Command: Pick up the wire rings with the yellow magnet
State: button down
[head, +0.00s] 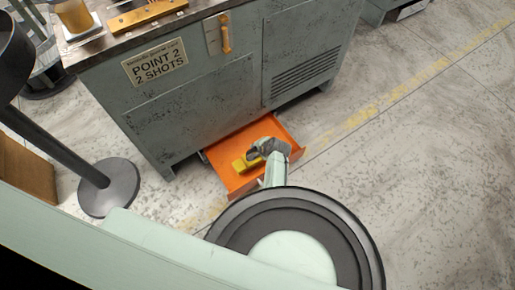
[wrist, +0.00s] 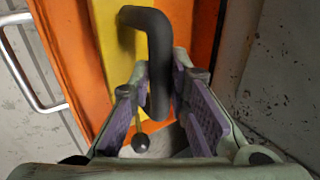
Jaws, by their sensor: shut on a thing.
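The yellow magnet (head: 243,165) is in the orange drawer (head: 223,152) low at the cabinet's front. In the wrist view the magnet (wrist: 113,45) is a yellow block with a bent black handle (wrist: 148,20). My gripper (head: 264,150) reaches down into the drawer. In the wrist view my gripper (wrist: 160,72) has its purple-padded jaws on both sides of the black handle, shut on it. A small dark ball on a thin stem (wrist: 141,143) shows between the jaws, below the handle. I cannot make out any wire rings; part of the drawer floor is hidden by my arm and gripper.
A black round-based stand (head: 108,188) is on the left. A metal bar handle (wrist: 28,75) is left of the drawer. The floor at the right is clear.

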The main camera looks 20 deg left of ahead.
jog(key=shift+w+r+p, duration=0.1)
jog(key=shift+r+p, duration=1.25)
jog(key=shift+r, duration=0.45)
